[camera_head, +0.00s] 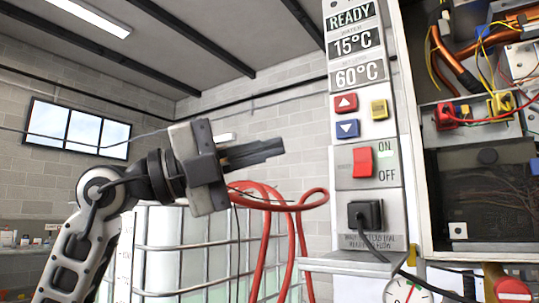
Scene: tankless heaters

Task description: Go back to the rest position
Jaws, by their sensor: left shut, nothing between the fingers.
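My left gripper (268,153) is in the middle of the head view, its arm coming in from the lower left. Its dark fingers are together with nothing between them, and they point right toward the control panel (338,200). A gap shows in the picture between the fingertips and the panel. The panel has a READY display with 15°C and 60°C, a red up button (346,103), a blue down button (347,129), a yellow button (379,109) and a red ON/OFF switch (362,162). A black plug (365,214) sits in the socket below. My right gripper is not in view.
An open electrical cabinet (480,190) with loose wires stands at the right. Red hoses (300,203) loop behind my gripper, by a white caged tank (180,250). A gauge (405,290) is at the bottom right. Free air lies above and left of my gripper.

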